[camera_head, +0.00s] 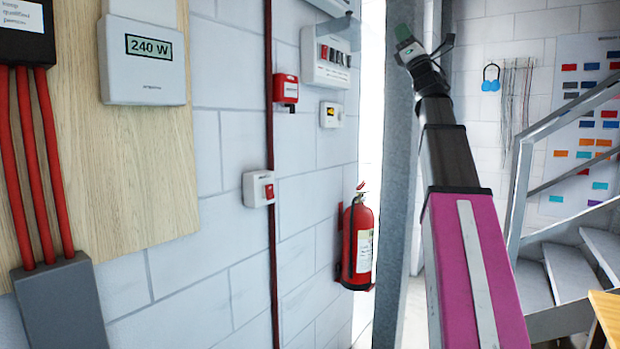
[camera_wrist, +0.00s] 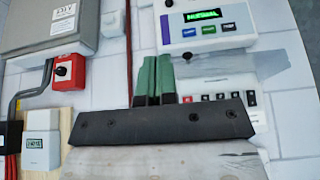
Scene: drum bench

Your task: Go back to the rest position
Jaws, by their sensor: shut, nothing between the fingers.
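My gripper (camera_head: 404,34) is raised in the upper middle of the head view, at the end of my arm, in front of a grey metal post. In the wrist view the green fingers of my gripper (camera_wrist: 153,72) are together, with nothing between them. Beyond them is a wall with a panel (camera_wrist: 172,38) that has a green display. No object is held.
The wall at left carries a 240 W meter (camera_head: 142,75), a red call point (camera_head: 286,91) and a red-switch box (camera_head: 258,188). A fire extinguisher (camera_head: 358,240) hangs beside the grey post (camera_head: 398,180). Stairs (camera_head: 571,273) rise at right; a wooden edge (camera_head: 606,312) shows lower right.

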